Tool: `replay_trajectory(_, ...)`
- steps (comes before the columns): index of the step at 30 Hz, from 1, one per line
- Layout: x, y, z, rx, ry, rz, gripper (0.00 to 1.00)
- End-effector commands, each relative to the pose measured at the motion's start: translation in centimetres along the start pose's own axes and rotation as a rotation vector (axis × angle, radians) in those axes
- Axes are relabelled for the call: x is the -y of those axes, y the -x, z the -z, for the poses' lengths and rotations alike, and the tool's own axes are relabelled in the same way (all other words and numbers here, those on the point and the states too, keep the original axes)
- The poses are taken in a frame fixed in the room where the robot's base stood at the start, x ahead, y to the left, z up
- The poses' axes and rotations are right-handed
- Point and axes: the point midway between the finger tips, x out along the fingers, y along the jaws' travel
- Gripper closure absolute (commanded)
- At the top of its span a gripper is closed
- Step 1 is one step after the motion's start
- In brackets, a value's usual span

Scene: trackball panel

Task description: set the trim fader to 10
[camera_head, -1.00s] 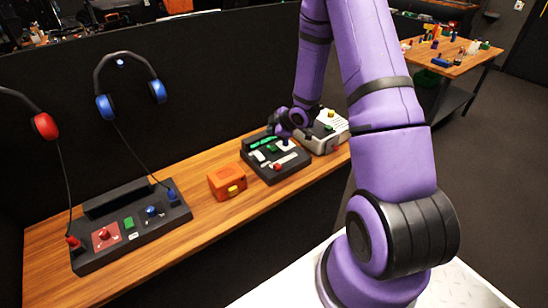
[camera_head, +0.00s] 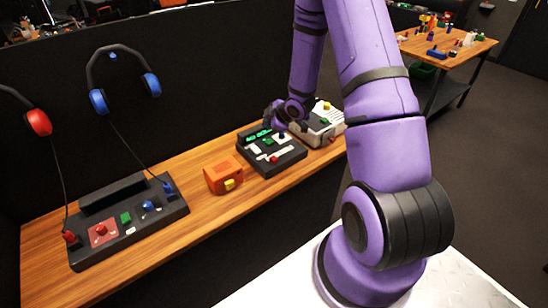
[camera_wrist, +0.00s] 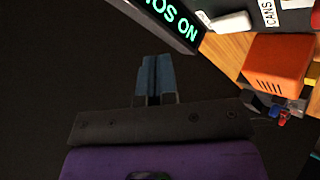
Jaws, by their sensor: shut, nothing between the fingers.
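The dark control panel (camera_head: 283,161) near my gripper has a lit green display (camera_head: 258,136), a red knob (camera_head: 273,159), a blue knob and pale parts. I cannot tell which part is the trim fader; no trim label is readable. In the wrist view the green display (camera_wrist: 172,18) ends in "OS ON", with a white block (camera_wrist: 231,22) and a "CANS" label beyond it. My gripper (camera_head: 270,119) is by the panel's back edge. In the wrist view its blue fingers (camera_wrist: 155,62) are together and empty, apart from the panel, with dark background behind them.
An orange box (camera_head: 222,176) with a yellow button stands left of the panel, also in the wrist view (camera_wrist: 277,62). A pale device (camera_head: 320,130) stands close on the right. A larger dark panel (camera_head: 130,222) lies at left. A black partition (camera_head: 200,90) rises behind the bench.

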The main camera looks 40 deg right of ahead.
Motion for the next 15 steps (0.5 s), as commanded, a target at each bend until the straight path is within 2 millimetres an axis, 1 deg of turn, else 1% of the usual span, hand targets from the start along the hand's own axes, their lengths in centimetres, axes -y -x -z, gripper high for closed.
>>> replay_trajectory(1,0.0,0.0,0.0,0.0,0.0,0.0,0.95)
replay_trajectory(2,0.0,0.0,0.0,0.001,-0.001,0.0,0.89)
replay_trajectory(3,0.0,0.0,0.0,0.006,-0.006,0.001,0.79)
replay_trajectory(5,0.0,0.1,-0.1,0.027,-0.024,0.007,0.66)
replay_trajectory(6,0.0,0.1,-0.2,0.05,-0.05,0.012,0.56)
replay_trajectory(7,0.0,0.2,-0.2,0.074,-0.073,0.018,0.51)
replay_trajectory(11,0.5,0.9,-0.7,0.227,-0.24,0.057,0.51)
replay_trajectory(15,1.9,2.6,-0.6,0.426,-0.477,0.11,0.51)
